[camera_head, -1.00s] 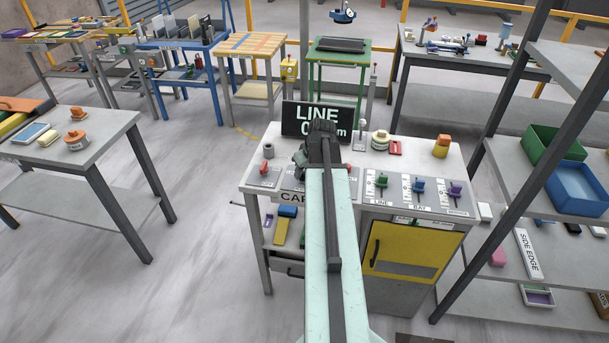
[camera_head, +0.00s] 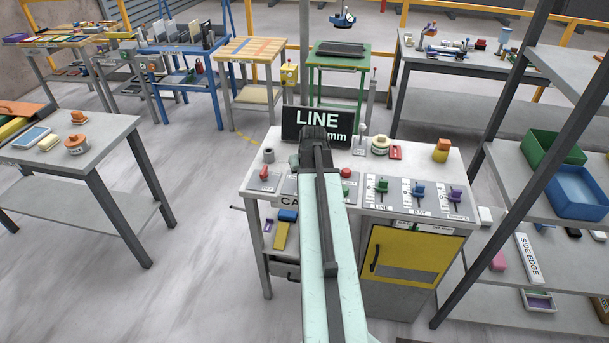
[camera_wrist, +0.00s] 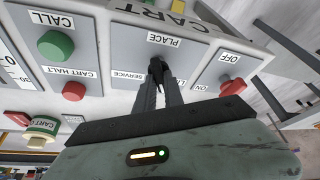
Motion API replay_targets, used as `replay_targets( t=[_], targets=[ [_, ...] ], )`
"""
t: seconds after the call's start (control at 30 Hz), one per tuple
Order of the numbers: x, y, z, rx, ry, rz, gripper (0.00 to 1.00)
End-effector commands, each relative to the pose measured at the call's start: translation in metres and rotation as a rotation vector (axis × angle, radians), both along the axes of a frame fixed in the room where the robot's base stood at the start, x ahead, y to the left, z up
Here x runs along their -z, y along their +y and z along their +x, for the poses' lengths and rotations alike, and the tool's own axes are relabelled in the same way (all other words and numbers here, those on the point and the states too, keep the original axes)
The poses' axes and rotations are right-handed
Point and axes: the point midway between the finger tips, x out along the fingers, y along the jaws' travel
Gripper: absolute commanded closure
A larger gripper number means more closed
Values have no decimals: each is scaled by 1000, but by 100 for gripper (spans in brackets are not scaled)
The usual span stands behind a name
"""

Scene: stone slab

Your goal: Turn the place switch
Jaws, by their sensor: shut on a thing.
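The PLACE switch is a small black knob (camera_wrist: 155,66) on a grey plate (camera_wrist: 135,45) labelled PLACE and SERVICE in the wrist view. My gripper (camera_wrist: 158,88) is shut on this knob, with a dark finger on each side of it. The fingers hide part of the knob and the plate, so I cannot tell the knob's exact setting. In the head view my arm covers the knob and the fingertips.
A red OFF/ON switch (camera_wrist: 233,86) sits beside the PLACE plate. On its other side are a green CALL button (camera_wrist: 55,44) and a red CART HALT button (camera_wrist: 74,91). A LINE display (camera_head: 300,128) stands at the console's back.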

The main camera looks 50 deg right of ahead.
Motion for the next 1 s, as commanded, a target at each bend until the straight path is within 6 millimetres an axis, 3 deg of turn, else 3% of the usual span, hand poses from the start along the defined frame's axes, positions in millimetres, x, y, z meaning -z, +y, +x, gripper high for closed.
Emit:
replay_targets(
  t=[0.5, 1.0],
  targets=[
    [0, 4, 3, 375, 0, 4, 100],
    [1, 6, 3, 485, 1, 7, 100]
  ],
)
